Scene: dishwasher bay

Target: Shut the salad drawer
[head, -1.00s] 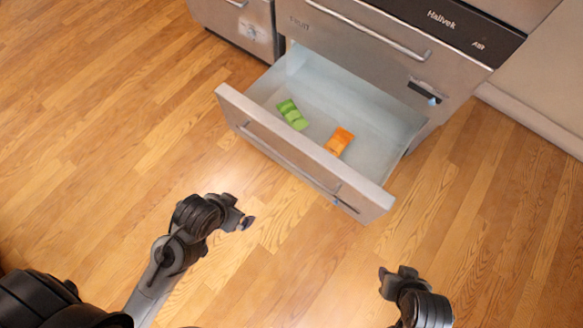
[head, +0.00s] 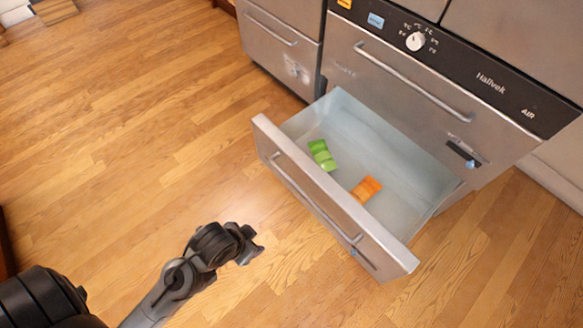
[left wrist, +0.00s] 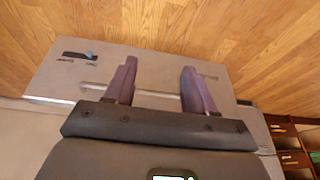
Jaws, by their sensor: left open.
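The salad drawer (head: 335,195) is pulled well out from the lower part of the steel appliance in the head view. Its front has a long bar handle (head: 305,198). Inside lie a green sliced item (head: 322,156) and an orange sliced item (head: 366,189). My left gripper (head: 256,243) is in front of the drawer front, to its lower left, apart from it. In the left wrist view my left gripper (left wrist: 157,85) has its two fingers spread with nothing between them, facing a steel front (left wrist: 60,82) with a bar handle. My right gripper is not in view.
Above the open drawer is a closed drawer (head: 400,85) with a bar handle, under a black control panel (head: 480,75) with a knob. Another steel unit (head: 275,45) stands to the left. The wooden floor (head: 150,130) is clear to the left and in front.

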